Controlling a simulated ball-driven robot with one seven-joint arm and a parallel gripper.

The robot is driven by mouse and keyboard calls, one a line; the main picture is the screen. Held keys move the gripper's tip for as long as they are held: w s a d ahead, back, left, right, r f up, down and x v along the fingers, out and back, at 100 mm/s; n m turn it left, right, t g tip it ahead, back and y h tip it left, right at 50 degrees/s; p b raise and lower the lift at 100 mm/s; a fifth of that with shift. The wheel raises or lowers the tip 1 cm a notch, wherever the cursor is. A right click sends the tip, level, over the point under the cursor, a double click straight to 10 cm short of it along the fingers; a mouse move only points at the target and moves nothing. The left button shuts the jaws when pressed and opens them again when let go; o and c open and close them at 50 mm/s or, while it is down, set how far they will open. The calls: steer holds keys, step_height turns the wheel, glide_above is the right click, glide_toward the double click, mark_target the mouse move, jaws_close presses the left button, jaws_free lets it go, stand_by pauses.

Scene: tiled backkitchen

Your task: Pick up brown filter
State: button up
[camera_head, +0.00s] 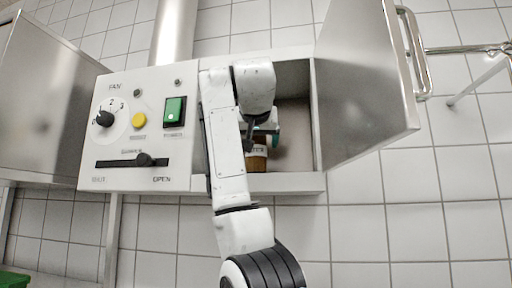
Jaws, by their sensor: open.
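The brown filter (256,160), a small brown piece with a pale band, sits low in the open compartment of a wall box. My arm hides part of it. My gripper (262,138) is at the mouth of the compartment, just above and in front of the filter, with its jaws open. A dark and green part shows at the gripper. The fingertips are small and partly covered by my arm, so I cannot tell whether they touch the filter.
The compartment (294,135) has a metal door (362,80) swung open on the right, with a bar handle (413,55). A control panel (140,128) with knob, slider and switch adjoins on the left. A metal cabinet (45,95) stands farther left. Tiled wall lies behind.

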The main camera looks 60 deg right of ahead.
steer(key=shift+x, duration=1.1)
steer(key=shift+s, duration=0.1)
steer(key=c, duration=1.1)
steer(key=shift+a, duration=0.1)
steer(key=shift+c, duration=0.2)
